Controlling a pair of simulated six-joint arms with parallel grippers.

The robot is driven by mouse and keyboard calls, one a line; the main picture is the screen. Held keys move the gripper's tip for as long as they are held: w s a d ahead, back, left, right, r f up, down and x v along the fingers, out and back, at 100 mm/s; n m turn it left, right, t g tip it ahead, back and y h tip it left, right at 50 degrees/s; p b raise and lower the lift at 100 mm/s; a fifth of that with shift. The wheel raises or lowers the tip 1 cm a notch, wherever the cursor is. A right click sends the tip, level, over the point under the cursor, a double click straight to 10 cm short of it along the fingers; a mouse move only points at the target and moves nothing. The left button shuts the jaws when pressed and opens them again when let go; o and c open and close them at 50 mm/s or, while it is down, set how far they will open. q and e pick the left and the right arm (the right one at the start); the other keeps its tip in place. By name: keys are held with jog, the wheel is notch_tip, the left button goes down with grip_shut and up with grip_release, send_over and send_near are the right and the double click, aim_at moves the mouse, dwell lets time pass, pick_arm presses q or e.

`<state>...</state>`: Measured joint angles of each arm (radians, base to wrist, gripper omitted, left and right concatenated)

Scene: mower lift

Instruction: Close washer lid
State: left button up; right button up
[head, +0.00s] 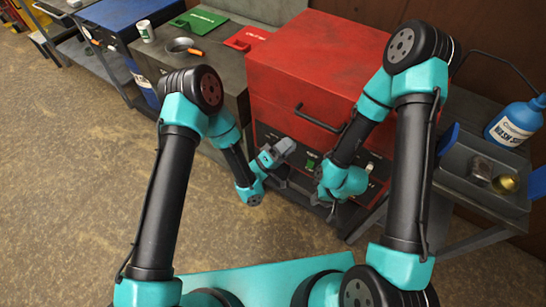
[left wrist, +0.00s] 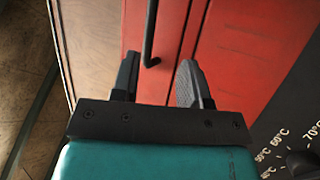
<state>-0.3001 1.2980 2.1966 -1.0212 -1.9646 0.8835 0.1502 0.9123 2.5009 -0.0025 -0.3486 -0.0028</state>
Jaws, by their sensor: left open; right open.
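The red washer (head: 318,62) stands at the centre of the head view. Its red lid appears to be down on the body, with a black bar handle (head: 318,118) on its front. The handle also shows in the left wrist view (left wrist: 151,35), beyond my left fingers. My left gripper (head: 284,149) is open and empty, in front of the washer below the handle; it also shows in the left wrist view (left wrist: 158,78). My right gripper (head: 327,202) is low in front of the washer, right of the left one. Its fingers are small and partly hidden, and it appears empty.
A dark control panel with a green button (head: 311,163) is on the washer's front. A grey bench with a pan (head: 180,46) stands at left. A cart at right holds a blue bottle (head: 515,122) and a grey tray (head: 470,168). The floor at left is clear.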

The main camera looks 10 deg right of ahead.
pick_arm(q)
jog(key=v, duration=0.6)
jog(key=shift+a, duration=0.2)
jog(key=shift+f, duration=0.1)
jog(key=w+a+f+m+g+y, duration=0.1)
jog(key=a+f+y, duration=0.5)
jog(key=a+y, duration=0.15)
jog(key=w+a+f+g+y, duration=0.1)
jog(key=a+f+y, duration=0.45)
jog(key=a, duration=0.35)
jog(key=s+a+n+g+y, duration=0.1)
jog(key=s+a+g+y, duration=0.4)
jog(key=s+a, duration=0.7)
jog(key=shift+s+a+f+g, duration=0.45)
jog(key=shift+s+g, duration=0.15)
jog(key=shift+s, duration=0.6)
jog(key=shift+d, duration=0.1)
